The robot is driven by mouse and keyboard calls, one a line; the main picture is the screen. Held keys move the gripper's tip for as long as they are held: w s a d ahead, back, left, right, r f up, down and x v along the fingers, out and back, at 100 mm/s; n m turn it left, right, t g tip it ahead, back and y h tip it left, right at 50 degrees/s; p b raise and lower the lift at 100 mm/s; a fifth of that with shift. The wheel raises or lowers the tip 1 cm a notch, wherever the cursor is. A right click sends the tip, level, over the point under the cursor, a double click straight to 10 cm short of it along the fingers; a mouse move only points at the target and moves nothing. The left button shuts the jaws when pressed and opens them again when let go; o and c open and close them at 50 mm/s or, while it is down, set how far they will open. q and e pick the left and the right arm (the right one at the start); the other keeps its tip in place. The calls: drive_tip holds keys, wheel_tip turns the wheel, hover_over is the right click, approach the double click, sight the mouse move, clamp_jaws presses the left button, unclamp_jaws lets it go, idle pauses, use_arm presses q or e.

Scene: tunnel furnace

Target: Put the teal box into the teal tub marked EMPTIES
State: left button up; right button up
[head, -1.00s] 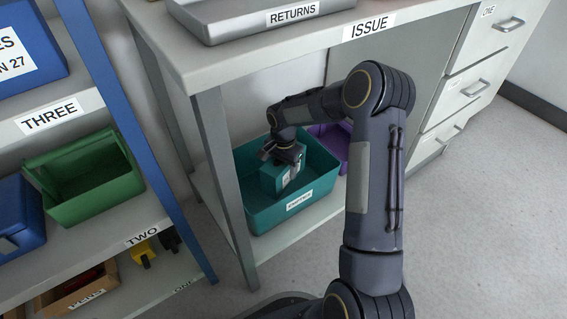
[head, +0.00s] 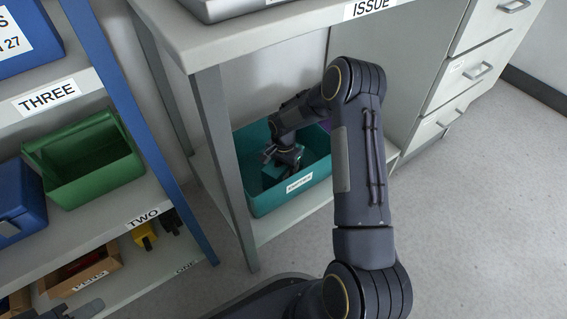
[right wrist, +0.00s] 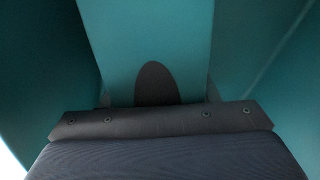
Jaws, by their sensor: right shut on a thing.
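The teal tub (head: 262,206) with a white label stands on the low shelf under the bench; the label's print is too small to read surely. The teal box (head: 271,176) is down inside the tub, mostly hidden by my right gripper. My right gripper (head: 281,163) reaches into the tub from above and is shut on the box. In the right wrist view the box (right wrist: 145,35) fills the middle, with teal tub walls (right wrist: 265,60) on both sides. A grey part, seemingly my left gripper (head: 75,312), just shows at the bottom left edge; its jaws are unclear.
The bench top marked ISSUE (head: 250,28) overhangs the tub, and its grey leg (head: 224,165) stands just left of it. A rack with a blue post (head: 140,130) holds a green bin (head: 88,170). Drawers (head: 460,85) stand right. The floor at right is clear.

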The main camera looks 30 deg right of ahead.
drive_tip(key=shift+f, duration=0.15)
drive_tip(key=o, duration=1.1)
drive_tip(key=shift+c, duration=0.2)
